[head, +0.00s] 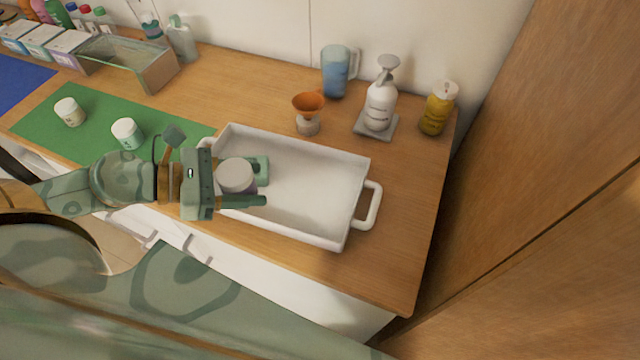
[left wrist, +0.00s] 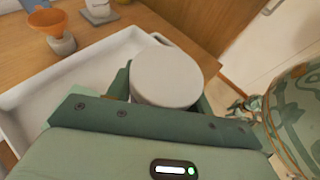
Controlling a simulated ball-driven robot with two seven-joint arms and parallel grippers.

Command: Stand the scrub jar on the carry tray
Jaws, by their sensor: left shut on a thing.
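The scrub jar (head: 237,174), with a pale grey lid and a purplish side, is held between the fingers of my left gripper (head: 260,183). The jar is upright, over the left end of the white carry tray (head: 318,192). I cannot tell whether its base touches the tray floor. In the left wrist view the round lid (left wrist: 166,77) sits between the green fingers, and the tray (left wrist: 62,88) shows to the left. My right gripper is not in view.
Two white jars (head: 69,112) (head: 127,133) stand on a green mat (head: 42,116). Behind the tray are an orange funnel-topped item (head: 308,104), a blue jug (head: 335,75), a pump bottle (head: 380,100) and a yellow bottle (head: 437,108). The rest of the tray is empty.

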